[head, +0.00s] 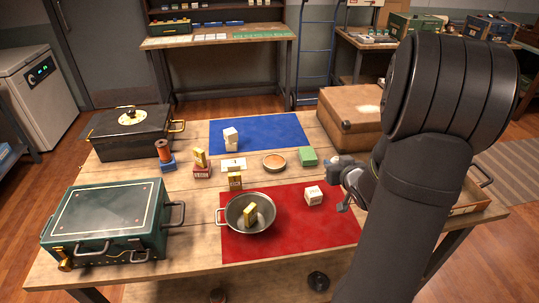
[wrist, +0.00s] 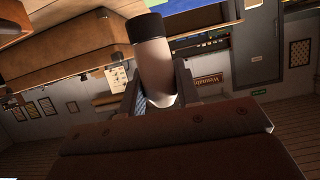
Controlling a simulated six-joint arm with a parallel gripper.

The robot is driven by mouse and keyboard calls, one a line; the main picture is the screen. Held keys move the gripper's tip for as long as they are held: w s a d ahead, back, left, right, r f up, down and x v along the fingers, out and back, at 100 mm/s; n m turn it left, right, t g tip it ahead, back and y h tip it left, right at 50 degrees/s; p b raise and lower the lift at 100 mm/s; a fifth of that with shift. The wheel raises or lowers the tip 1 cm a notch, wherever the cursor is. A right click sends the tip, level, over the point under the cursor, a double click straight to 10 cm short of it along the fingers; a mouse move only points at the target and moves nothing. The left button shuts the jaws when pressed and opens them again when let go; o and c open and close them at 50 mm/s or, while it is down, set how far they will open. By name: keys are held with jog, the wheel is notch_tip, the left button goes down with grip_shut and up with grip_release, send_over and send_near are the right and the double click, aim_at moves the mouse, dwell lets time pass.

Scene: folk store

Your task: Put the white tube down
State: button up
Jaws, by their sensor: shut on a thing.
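The white tube (wrist: 153,68), with a black end cap, is between the fingers of my gripper (wrist: 158,92) in the wrist view. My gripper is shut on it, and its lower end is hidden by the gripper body. In the head view my gripper (head: 345,188) is at the right of the table, right of the red mat's white box, and partly hidden by my arm. I cannot make out the tube there. The red mat (head: 285,228) lies at the front and the blue mat (head: 268,134) at the back.
On the red mat stand a metal pan (head: 233,226) holding a yellow box and a small white box (head: 313,196). A green case (head: 108,225), black case (head: 130,134) and brown suitcase (head: 350,118) flank the table. The blue mat's right part is clear.

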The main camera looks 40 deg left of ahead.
jog(key=w+a+m+t+h, duration=0.2)
jog(key=w+a+m+h, duration=0.1)
jog(key=w+a, duration=1.25)
jog(key=shift+y, duration=0.3)
jog(key=s+a+f, duration=0.1)
jog(key=a+f, duration=0.1)
jog(key=a, duration=0.5)
jog(key=s+a+f, duration=0.2)
jog(key=a+f, duration=0.1)
jog(key=a, duration=0.4)
jog(key=s+a+f, duration=0.1)
jog(key=a+f, duration=0.2)
jog(key=a, duration=0.5)
jog(key=shift+s+f, duration=0.15)
jog(key=shift+f, duration=0.05)
jog(key=shift+d+f, duration=0.1)
jog(key=shift+f, duration=1.7)
jog(key=shift+f, duration=0.2)
jog(key=o, duration=0.8)
jog(key=shift+c, duration=0.2)
